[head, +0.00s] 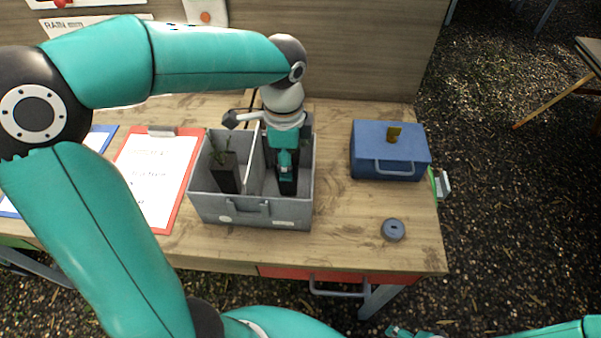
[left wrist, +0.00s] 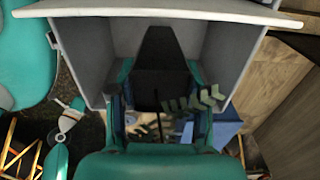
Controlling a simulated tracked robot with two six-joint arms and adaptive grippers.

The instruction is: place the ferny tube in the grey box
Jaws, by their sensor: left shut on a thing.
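The grey box (head: 250,213) stands on the table, split by a divider into two compartments. My left gripper (head: 287,172) reaches down into its right compartment, shut on a dark tapered tube. In the left wrist view, this tube (left wrist: 158,62) sits between the fingers of the gripper (left wrist: 160,105), and green fern-like leaves (left wrist: 195,98) show at its end. Whether the tube touches the box floor is hidden. Another dark tube (head: 226,172) with a thin plant stands in the left compartment. Part of my right gripper (head: 402,331) shows at the bottom edge; its fingers are unclear.
A blue box (head: 388,168) with a small brown thing (head: 394,134) on top stands to the right. A round grey-blue disc (head: 393,230) lies before it. A red clipboard (head: 160,180) lies left of the grey box. The table between the boxes is clear.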

